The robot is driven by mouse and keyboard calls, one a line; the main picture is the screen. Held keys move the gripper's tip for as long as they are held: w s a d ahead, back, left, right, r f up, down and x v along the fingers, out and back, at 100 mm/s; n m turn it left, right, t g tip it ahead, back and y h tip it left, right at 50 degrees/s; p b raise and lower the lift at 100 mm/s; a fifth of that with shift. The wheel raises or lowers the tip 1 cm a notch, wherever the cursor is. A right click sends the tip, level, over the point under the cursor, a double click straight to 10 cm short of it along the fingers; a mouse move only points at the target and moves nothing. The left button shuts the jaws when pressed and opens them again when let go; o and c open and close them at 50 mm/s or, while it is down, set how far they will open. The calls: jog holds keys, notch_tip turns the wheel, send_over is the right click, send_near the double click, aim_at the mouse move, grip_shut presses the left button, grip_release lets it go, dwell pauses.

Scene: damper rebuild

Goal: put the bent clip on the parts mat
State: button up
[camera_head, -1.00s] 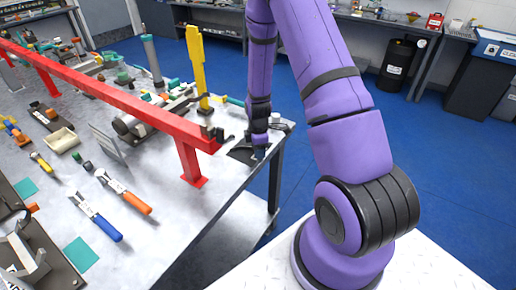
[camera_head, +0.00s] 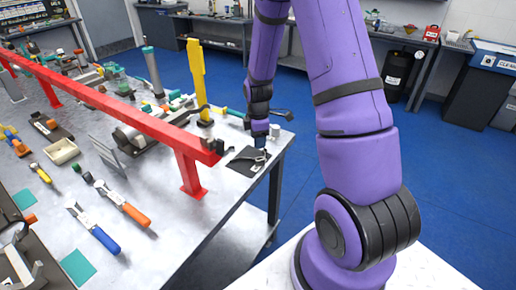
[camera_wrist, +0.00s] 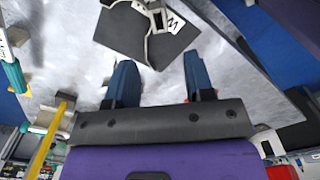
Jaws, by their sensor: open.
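The parts mat is a small dark sheet (camera_head: 243,163) at the right end of the grey workbench; it also shows at the top of the wrist view (camera_wrist: 120,30). A pale grey bent piece, which looks like the bent clip (camera_wrist: 149,46), lies on the mat, partly over its edge. A white label with a dark letter sits beside or on it. My gripper (camera_wrist: 160,80) is open, its two blue fingers apart with nothing between them. The clip is just beyond the fingertips, apart from them. In the head view my gripper (camera_head: 259,141) is close above the mat.
A red rail (camera_head: 110,97) on posts runs along the bench, left of the mat. A yellow upright (camera_head: 197,75) stands behind it. Pliers with blue (camera_head: 104,239) and orange (camera_head: 135,214) handles lie at the front left. The bench edge is close to the mat's right.

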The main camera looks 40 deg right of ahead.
jog(key=s+a+r+m+t, duration=0.1)
jog(key=s+a+r+m, duration=0.15)
jog(key=r, duration=0.55)
jog(key=s+a+r+m+t, duration=0.1)
jog(key=s+a+r+m, duration=0.15)
jog(key=r, duration=0.55)
jog(key=s+a+r+m+t, duration=0.1)
jog(key=s+a+r, duration=0.15)
jog(key=r, duration=0.45)
jog(key=s+a+r+m+t, duration=0.1)
jog(key=s+a+r+m, duration=0.2)
jog(key=s+r, duration=0.2)
jog(key=s+a+r+m+t, duration=0.1)
jog(key=s+a+r+m, duration=0.2)
jog(key=s, duration=0.8)
notch_tip(320, 180, up, 3)
jog(key=shift+s+f+m, duration=0.1)
jog(key=shift+s+m, duration=0.3)
jog(key=shift+m, duration=0.1)
jog(key=shift+d, duration=0.1)
